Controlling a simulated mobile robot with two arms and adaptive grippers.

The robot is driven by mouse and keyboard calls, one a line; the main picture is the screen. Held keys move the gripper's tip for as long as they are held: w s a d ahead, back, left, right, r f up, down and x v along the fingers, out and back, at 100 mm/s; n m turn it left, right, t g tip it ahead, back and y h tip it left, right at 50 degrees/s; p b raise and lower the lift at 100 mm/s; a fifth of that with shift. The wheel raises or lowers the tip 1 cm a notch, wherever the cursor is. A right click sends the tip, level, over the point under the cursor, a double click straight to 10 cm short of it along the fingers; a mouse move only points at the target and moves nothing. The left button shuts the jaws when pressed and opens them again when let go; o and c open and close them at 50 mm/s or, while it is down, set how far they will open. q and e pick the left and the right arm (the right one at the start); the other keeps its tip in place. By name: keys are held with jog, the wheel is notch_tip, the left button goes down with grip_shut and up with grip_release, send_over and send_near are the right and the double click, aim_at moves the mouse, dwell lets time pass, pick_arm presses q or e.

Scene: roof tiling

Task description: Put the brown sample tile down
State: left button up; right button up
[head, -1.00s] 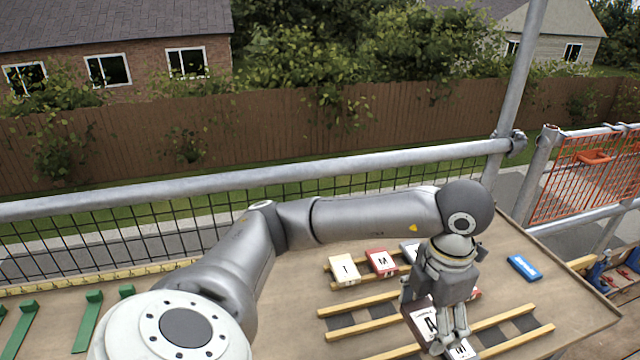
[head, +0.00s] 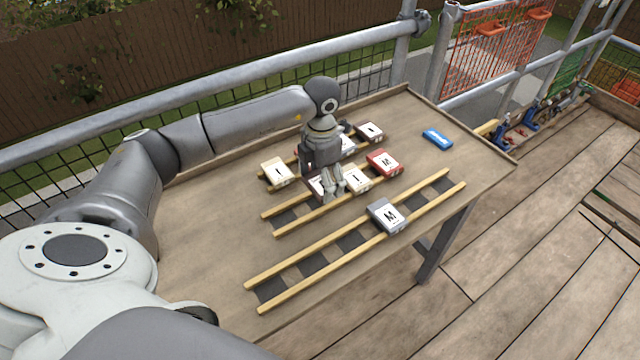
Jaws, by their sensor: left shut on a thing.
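My left gripper (head: 333,196) points down over the battens in the middle of the table. It is shut on the brown tile (head: 315,184), which is mostly hidden behind the fingers. The tile is at the middle batten rack (head: 283,224), just left of a cream tile (head: 357,179). I cannot tell whether it touches the battens. My right gripper is not in view.
Another cream tile (head: 277,171) lies left of the gripper, a red tile (head: 384,162) right of it, and a grey-and-white tile (head: 369,131) behind. A grey tile (head: 387,215) sits on the front rack (head: 300,283). A blue object (head: 437,139) lies at the right.

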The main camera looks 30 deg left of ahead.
aim_at(320, 180)
pick_arm(q)
jog(key=shift+w+a+f, duration=0.15)
jog(key=shift+a+f, duration=0.05)
jog(key=shift+f, duration=0.2)
jog(key=shift+w+a+f, duration=0.15)
jog(key=shift+f, duration=0.2)
notch_tip(320, 180, down, 2)
jog(key=shift+f+p, duration=0.1)
jog(key=shift+p, duration=0.65)
jog(key=shift+f, duration=0.25)
jog(key=shift+f+b, duration=0.4)
jog(key=shift+b, duration=0.05)
jog(key=o, duration=1.1)
